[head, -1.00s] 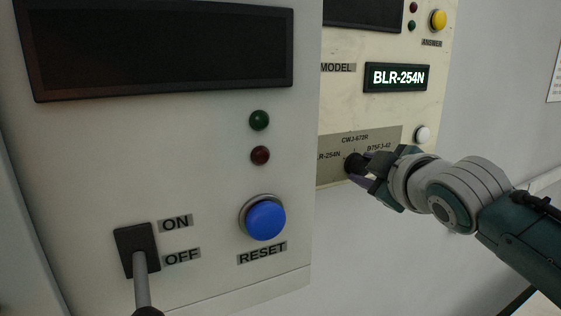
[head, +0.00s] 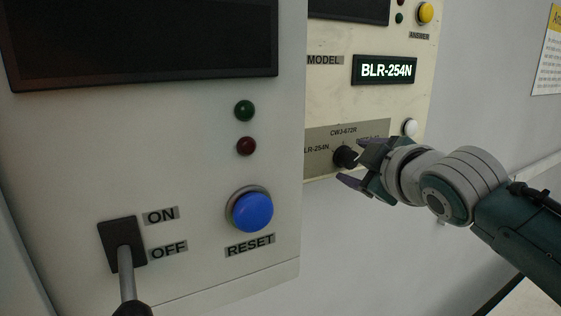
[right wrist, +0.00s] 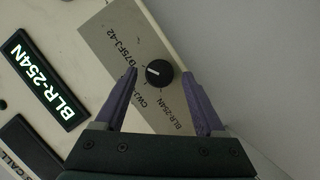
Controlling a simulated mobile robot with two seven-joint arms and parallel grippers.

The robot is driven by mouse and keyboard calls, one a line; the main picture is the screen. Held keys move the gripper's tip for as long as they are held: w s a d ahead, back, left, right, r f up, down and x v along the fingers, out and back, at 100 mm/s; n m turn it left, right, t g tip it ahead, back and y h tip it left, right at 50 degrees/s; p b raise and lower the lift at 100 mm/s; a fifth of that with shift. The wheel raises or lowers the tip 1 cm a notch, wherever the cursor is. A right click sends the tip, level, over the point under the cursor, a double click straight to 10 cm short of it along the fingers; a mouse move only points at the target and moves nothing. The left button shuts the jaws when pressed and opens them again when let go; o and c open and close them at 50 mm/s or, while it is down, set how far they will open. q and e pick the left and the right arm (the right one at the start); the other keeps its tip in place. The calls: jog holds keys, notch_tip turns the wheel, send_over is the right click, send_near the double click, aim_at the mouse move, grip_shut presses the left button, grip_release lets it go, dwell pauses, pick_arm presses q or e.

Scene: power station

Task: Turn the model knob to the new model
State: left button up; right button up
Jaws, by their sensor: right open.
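The model knob (head: 345,157) is a small black round knob on a grey plate (head: 318,167) with several model labels. It also shows in the right wrist view (right wrist: 159,73), with a white pointer line; which label the line marks is unclear. The lit model display (head: 386,70) reads BLR-254N. My right gripper (head: 357,163) is open beside the knob in the head view. In the right wrist view, its purple fingers (right wrist: 160,74) lie on either side of the knob, and contact cannot be told. My left gripper is not in view.
The nearer panel at left carries a blue RESET button (head: 250,211), an ON/OFF lever (head: 125,262) and two small lamps. A white button (head: 410,127) is just above my right gripper. A yellow ANSWER button (head: 425,13) is higher up. The wall at right is bare near the arm.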

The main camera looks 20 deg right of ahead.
jog(key=b+v, duration=0.3)
jog(key=v, duration=0.6)
jog(key=s+a+f+m+g+y, duration=0.1)
jog(key=s+a+f+m+g, duration=0.2)
jog(key=s+a+f+g, duration=0.2)
jog(key=s+a+f+m+g+y, duration=0.2)
jog(key=s+a+f+g, duration=0.4)
jog(key=s+f, duration=0.6)
jog(key=s+m, duration=0.1)
jog(key=s, duration=0.5)
jog(key=shift+s+y, duration=0.2)
jog(key=shift+y, duration=0.1)
